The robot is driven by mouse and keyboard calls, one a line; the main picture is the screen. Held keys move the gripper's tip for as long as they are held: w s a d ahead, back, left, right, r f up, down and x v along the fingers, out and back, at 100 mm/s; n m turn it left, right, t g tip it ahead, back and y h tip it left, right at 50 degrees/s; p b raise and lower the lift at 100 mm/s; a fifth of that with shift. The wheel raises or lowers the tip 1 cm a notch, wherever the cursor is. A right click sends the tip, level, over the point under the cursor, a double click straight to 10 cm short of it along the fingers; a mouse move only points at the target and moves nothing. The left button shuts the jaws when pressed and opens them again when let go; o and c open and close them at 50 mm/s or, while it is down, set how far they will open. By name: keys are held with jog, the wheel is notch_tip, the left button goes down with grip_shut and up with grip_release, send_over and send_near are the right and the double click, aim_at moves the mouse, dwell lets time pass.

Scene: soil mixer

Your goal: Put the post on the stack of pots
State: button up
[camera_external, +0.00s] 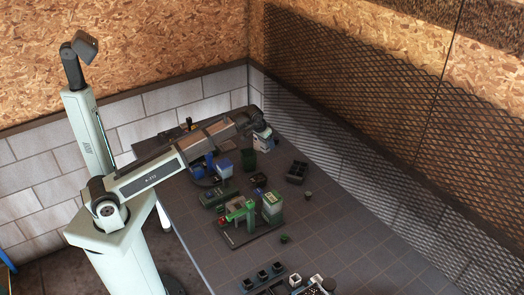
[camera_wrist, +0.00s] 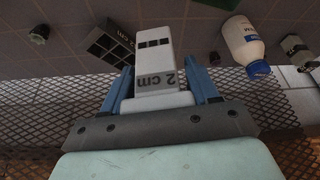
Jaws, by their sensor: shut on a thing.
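My gripper (camera_wrist: 160,78) is shut on a pale grey, square, pot-like piece (camera_wrist: 153,52); I take it to be the post. I cannot tell for sure which pots are the stack.
A black compartment tray (camera_external: 297,172) and a small pot (camera_external: 308,195) stand to the right. A white bottle with a blue cap (camera_wrist: 240,40) shows in the wrist view. A green device (camera_external: 240,214) stands mid-table. The table's right side is mostly clear, with mesh (camera_external: 350,155) behind.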

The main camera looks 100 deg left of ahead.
jog(key=s+a+r+n, duration=0.1)
jog(key=s+a+r, duration=0.4)
jog(key=s, duration=0.2)
jog(key=m, duration=0.3)
send_over(250, 151)
jog(key=shift+t, duration=0.3)
jog(key=shift+d+f, duration=0.2)
jog(key=shift+f, duration=4.55)
jog(key=o, duration=1.1)
jog(key=shift+f, duration=0.15)
jog(key=v, duration=1.2)
jog(key=shift+a+r, duration=0.2)
